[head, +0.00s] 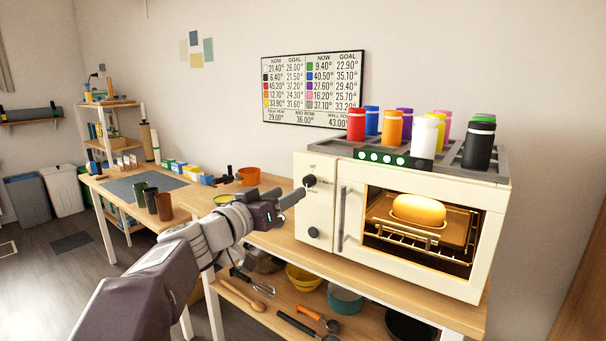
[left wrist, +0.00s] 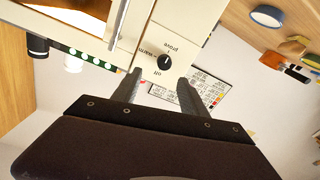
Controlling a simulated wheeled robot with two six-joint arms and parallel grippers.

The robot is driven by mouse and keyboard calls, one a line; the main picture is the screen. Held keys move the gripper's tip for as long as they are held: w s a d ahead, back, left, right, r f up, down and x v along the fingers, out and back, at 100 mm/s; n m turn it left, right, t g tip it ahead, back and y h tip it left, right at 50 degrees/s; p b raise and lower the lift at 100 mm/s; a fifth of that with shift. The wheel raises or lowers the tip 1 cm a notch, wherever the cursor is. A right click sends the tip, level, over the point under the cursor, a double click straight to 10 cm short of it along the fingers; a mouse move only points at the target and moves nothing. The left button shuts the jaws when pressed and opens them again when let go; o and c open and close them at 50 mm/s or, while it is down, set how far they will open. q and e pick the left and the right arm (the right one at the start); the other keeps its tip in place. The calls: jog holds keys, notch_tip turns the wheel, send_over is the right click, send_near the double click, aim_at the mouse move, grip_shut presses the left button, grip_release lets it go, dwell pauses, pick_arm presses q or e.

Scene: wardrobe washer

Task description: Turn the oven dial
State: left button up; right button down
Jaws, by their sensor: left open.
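The cream oven (head: 320,215) stands on the wooden bench with its dark upper dial (head: 309,181) on the left front panel. A second dark dial (head: 313,232) sits lower on that panel. In the left wrist view the black dial (left wrist: 165,62) has a short white mark and the words "off", "warm" and "prove" around it. My left gripper (head: 291,198) is open and close to the upper dial, at its left in the head view. In the left wrist view its two fingers (left wrist: 159,80) point toward the dial, which shows between and beyond their tips. My right gripper is out of view.
The oven's handle (head: 343,215) stands out right of the dials, and a lit loaf (head: 418,210) shows through the door glass. Several coloured jars (head: 395,127) stand on top.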

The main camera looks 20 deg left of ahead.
aim_at(307, 182)
pick_arm(q)
jog(key=x, duration=0.3)
jog(key=p+x, duration=0.1)
jog(key=x, duration=0.5)
jog(key=shift+a, duration=0.4)
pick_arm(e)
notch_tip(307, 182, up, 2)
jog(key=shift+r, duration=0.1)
pick_arm(q)
jog(key=shift+c, duration=0.3)
grip_shut()
